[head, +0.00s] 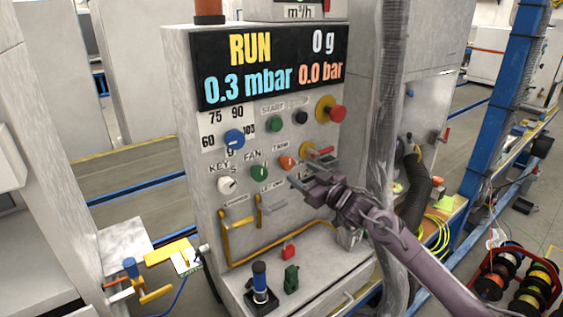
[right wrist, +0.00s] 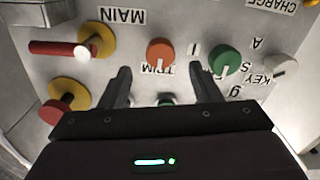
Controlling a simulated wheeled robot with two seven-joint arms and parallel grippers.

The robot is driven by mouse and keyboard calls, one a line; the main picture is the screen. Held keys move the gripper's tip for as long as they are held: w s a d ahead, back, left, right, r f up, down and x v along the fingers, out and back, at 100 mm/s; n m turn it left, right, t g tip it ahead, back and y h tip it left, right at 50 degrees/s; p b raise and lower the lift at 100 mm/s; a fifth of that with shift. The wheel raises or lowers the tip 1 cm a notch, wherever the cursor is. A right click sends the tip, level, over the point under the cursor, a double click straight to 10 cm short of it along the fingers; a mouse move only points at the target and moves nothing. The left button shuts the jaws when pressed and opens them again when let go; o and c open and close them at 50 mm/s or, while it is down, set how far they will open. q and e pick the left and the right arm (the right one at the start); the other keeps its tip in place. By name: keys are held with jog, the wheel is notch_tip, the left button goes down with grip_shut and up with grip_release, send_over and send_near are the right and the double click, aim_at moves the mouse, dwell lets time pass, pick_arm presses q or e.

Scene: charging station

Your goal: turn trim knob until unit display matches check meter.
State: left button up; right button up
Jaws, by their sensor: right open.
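The orange trim knob (head: 287,162) is on the front panel of the grey unit, under the black display (head: 270,65). The display reads RUN, 0 g, 0.3 mbar and 0.0 bar. In the right wrist view the trim knob (right wrist: 161,53) has a white pointer mark and the label TRIM beside it. My right gripper (head: 304,177) is open and empty in front of the panel, close to the knob. In the right wrist view the knob appears between and just beyond the fingertips (right wrist: 163,74); I see no contact. A meter (head: 299,12) marked m³/h is cut off at the top; its reading is hidden. My left gripper is out of view.
Near the trim knob are a green fan knob (head: 259,172), a white key knob (head: 227,185), a blue selector (head: 234,139) and a red-handled main switch (right wrist: 75,48). A red stop button (head: 337,113) is above right. Yellow pipework (head: 226,240) runs below.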

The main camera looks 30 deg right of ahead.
aim_at(290, 165)
jog(key=shift+w+a+r+p, duration=0.1)
jog(key=shift+w+r+p, duration=0.1)
jog(key=shift+w, duration=0.4)
jog(key=shift+w+a+r+p, duration=0.1)
jog(key=shift+w+r+p, duration=0.1)
jog(key=shift+w, duration=0.35)
jog(key=w, duration=0.3)
jog(key=shift+w+f+p, duration=0.3)
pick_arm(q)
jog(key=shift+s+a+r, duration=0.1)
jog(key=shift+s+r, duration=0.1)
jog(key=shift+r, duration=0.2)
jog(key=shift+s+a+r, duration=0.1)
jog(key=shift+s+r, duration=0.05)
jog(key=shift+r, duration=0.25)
pick_arm(e)
jog(key=shift+w+a, duration=0.15)
jog(key=shift+w, duration=0.4)
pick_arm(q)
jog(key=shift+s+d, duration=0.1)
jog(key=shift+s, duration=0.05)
pick_arm(e)
jog(key=c, duration=1)
